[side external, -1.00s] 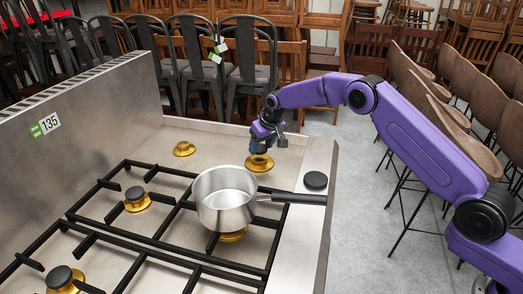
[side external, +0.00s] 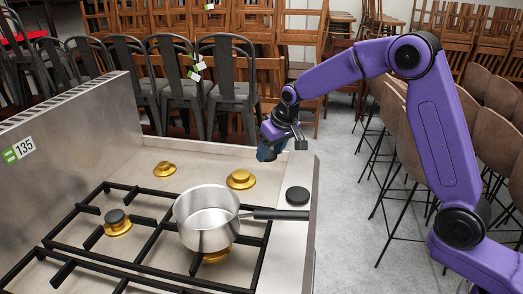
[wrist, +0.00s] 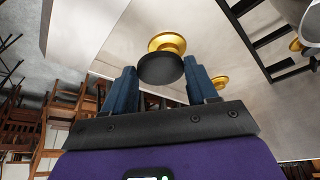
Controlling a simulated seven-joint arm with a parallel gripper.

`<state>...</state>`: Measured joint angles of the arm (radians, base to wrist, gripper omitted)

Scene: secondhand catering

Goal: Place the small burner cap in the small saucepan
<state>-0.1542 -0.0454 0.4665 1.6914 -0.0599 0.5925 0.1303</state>
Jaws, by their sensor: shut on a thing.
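My gripper (side external: 266,153) is in the air above the back right of the hob, to the right of a bare brass burner (side external: 241,179). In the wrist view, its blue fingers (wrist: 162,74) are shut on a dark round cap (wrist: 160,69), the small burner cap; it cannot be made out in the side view. The small saucepan (side external: 206,219) stands upright on the black grate, lower left of the gripper, with its black handle pointing right. Its visible inside looks empty. Part of it shows at the top right of the wrist view (wrist: 312,22).
A black cap (side external: 298,196) lies on the steel right edge beside the saucepan handle. A capped burner (side external: 117,217) is at left and another bare brass burner (side external: 164,168) at back. The grate (side external: 150,236) spans the front; a tall steel backsplash (side external: 70,150) stands left.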

